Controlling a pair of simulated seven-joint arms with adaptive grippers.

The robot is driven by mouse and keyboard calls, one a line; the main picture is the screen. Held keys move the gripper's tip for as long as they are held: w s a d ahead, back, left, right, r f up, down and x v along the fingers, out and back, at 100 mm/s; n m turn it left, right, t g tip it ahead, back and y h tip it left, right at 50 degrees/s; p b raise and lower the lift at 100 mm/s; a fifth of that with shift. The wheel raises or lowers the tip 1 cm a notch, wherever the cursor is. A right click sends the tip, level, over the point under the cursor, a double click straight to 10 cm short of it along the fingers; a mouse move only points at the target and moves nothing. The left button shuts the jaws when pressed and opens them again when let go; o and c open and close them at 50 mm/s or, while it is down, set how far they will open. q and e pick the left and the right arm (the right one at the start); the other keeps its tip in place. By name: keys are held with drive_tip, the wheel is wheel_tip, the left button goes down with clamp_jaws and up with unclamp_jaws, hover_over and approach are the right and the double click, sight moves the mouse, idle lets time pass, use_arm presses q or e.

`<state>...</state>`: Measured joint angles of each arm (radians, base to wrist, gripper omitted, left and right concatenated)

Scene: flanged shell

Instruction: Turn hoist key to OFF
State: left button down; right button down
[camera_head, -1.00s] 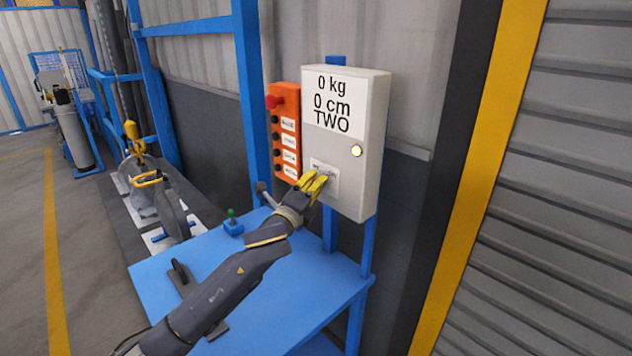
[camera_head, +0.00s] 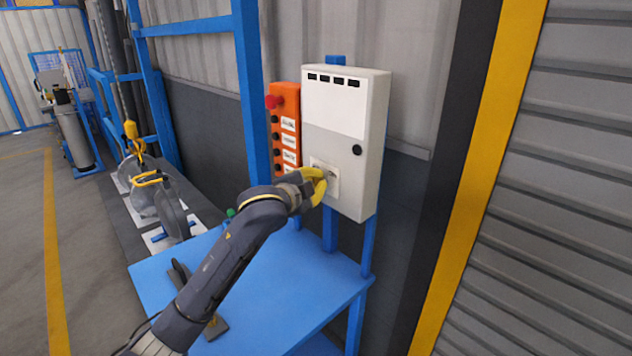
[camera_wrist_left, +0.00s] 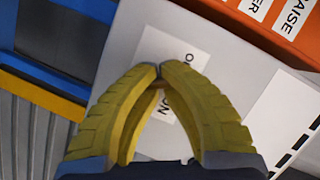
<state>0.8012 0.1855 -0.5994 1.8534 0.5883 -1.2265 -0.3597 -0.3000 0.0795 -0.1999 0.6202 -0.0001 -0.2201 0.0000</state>
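The control box (camera_head: 345,140) is a light grey panel on a blue post. Its screen (camera_head: 333,103) shows only several dark dashes, and the round lamp (camera_head: 357,150) beneath is dark. My left gripper (camera_head: 322,185) has yellow fingers against the white key plate (camera_head: 333,178). In the left wrist view the fingertips (camera_wrist_left: 159,72) come together over the plate (camera_wrist_left: 177,58), where "ON" and part of another word show. The hoist key is hidden between the fingers, so its exact angle cannot be seen. My right gripper is out of view.
An orange button box (camera_head: 286,125) with a red knob stands just left of the control box. Below is a blue table (camera_head: 270,290) with a dark tool (camera_head: 180,272) on it. A yellow hook (camera_head: 131,130) hangs by metal shell parts at the left.

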use_arm(q)
drive_tip(key=shift+a+n+g, duration=0.1)
drive_tip(key=shift+n+g, duration=0.4)
drive_tip(key=shift+n, duration=0.4)
drive_tip(key=shift+f, duration=0.1)
drive_tip(key=c, duration=2.1)
unclamp_jaws()
drive_tip(key=o, duration=1)
drive_tip(key=shift+v, duration=6)
drive_tip(key=shift+a, duration=0.1)
